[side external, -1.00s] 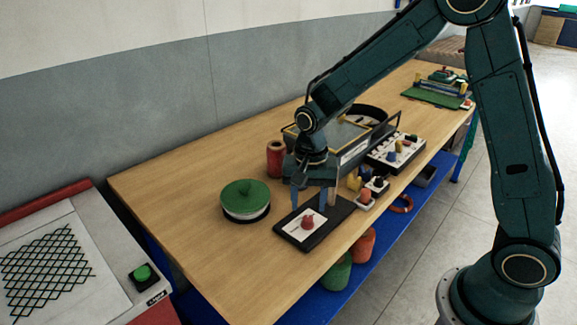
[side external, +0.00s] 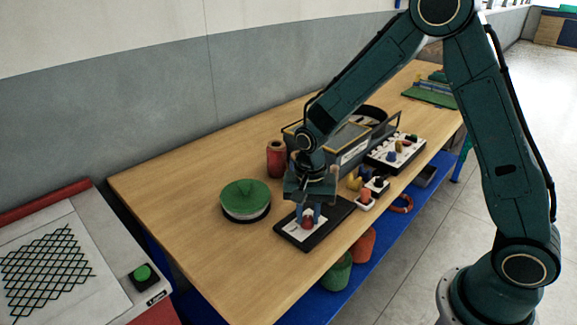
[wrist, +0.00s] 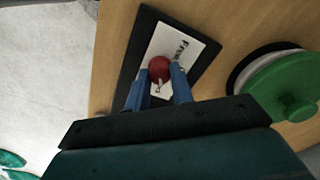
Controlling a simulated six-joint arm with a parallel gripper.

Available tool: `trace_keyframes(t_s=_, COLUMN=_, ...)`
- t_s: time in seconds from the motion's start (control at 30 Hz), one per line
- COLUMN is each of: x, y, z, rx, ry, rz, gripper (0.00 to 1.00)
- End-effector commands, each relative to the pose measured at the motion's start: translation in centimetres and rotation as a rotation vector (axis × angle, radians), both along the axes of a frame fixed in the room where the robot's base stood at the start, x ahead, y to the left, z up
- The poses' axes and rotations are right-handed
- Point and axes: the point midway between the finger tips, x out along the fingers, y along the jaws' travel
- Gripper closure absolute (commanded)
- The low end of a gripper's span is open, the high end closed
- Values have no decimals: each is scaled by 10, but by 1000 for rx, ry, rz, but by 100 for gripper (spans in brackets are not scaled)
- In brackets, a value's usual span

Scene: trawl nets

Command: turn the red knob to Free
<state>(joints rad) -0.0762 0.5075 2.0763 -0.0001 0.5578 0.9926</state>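The red knob (wrist: 159,67) sits on a white plate (wrist: 188,43) on a black board (side external: 338,214). In the wrist view, dark lettering beginning with F stands on the plate beyond the knob, partly hidden by a finger. A small pale pointer shows at the knob's near side. My gripper (side external: 308,217) is down at the knob, with one blue finger on each side. In the wrist view the gripper (wrist: 159,72) has both fingers close against the knob and looks shut on it. The fingers hide part of the plate.
A round drum with a green lid (side external: 245,196) stands left of the board. A red cylinder (side external: 276,159) stands behind. Small knobs and blocks (side external: 366,195) lie to the right. The wooden table's (side external: 185,200) left part is clear.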

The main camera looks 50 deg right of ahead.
Motion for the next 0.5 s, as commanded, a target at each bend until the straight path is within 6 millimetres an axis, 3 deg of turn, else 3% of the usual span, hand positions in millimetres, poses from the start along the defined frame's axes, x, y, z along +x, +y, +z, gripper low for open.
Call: trace_keyframes(t_s=0.5, x=0, y=0, z=1, rx=0, ry=0, rz=97, gripper=100)
